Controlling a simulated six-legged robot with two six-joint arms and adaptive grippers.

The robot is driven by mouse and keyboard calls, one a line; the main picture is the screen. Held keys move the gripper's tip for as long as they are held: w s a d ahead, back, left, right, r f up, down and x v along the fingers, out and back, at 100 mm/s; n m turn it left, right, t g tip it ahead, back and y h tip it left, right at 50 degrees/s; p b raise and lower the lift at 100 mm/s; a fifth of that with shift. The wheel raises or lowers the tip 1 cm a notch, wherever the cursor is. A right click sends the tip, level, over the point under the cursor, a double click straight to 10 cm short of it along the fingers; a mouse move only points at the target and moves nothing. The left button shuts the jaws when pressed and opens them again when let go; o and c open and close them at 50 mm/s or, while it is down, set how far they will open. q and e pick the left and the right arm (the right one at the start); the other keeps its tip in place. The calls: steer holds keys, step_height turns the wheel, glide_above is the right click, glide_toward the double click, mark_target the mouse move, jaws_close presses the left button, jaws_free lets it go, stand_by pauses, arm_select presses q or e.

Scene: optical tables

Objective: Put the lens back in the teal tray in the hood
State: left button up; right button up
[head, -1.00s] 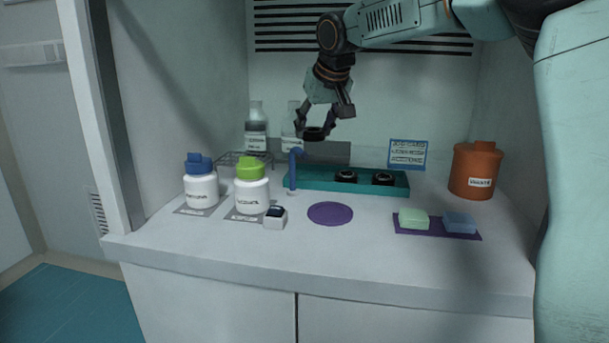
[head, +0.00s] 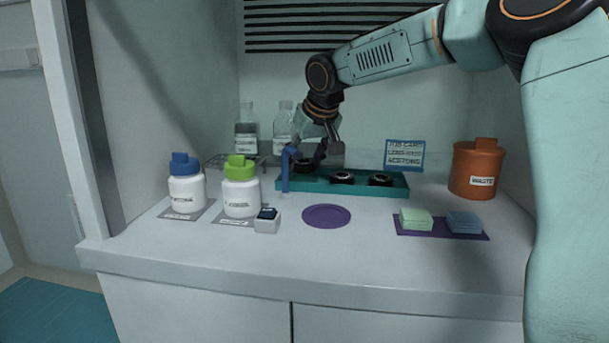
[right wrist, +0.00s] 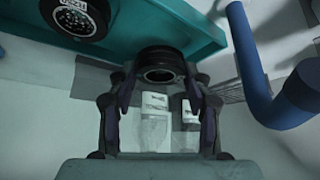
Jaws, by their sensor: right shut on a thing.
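The teal tray (head: 398,190) lies at the back of the hood, with two black lenses (head: 343,177) (head: 380,179) in its middle and right places. My right gripper (head: 308,160) is shut on a third black lens (head: 303,166) over the tray's left end. In the right wrist view the held lens (right wrist: 160,66) sits between the fingertips (right wrist: 160,82), level with the tray's edge (right wrist: 128,45). I cannot tell whether the held lens touches the tray. Another lens (right wrist: 74,16) shows in the tray there. My left gripper is not in view.
A blue bent post (head: 286,170) stands close by the tray's left end. White bottles with blue (head: 186,182) and green (head: 240,187) caps stand left. A purple disc (head: 326,216) lies in front. An orange waste container (head: 474,170) and sponge-like blocks (head: 416,218) are right.

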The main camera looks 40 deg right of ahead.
mark_target(307, 163)
step_height(307, 163, down, 2)
steer(key=shift+f+b, duration=0.1)
steer(key=shift+b, duration=0.25)
steer(key=shift+d+f, duration=0.1)
steer(key=shift+f, duration=0.2)
steer(key=shift+w, duration=0.15)
steer(key=shift+r, duration=0.1)
steer(key=shift+f, duration=0.25)
steer(key=o, duration=1)
steer(key=shift+r, duration=0.1)
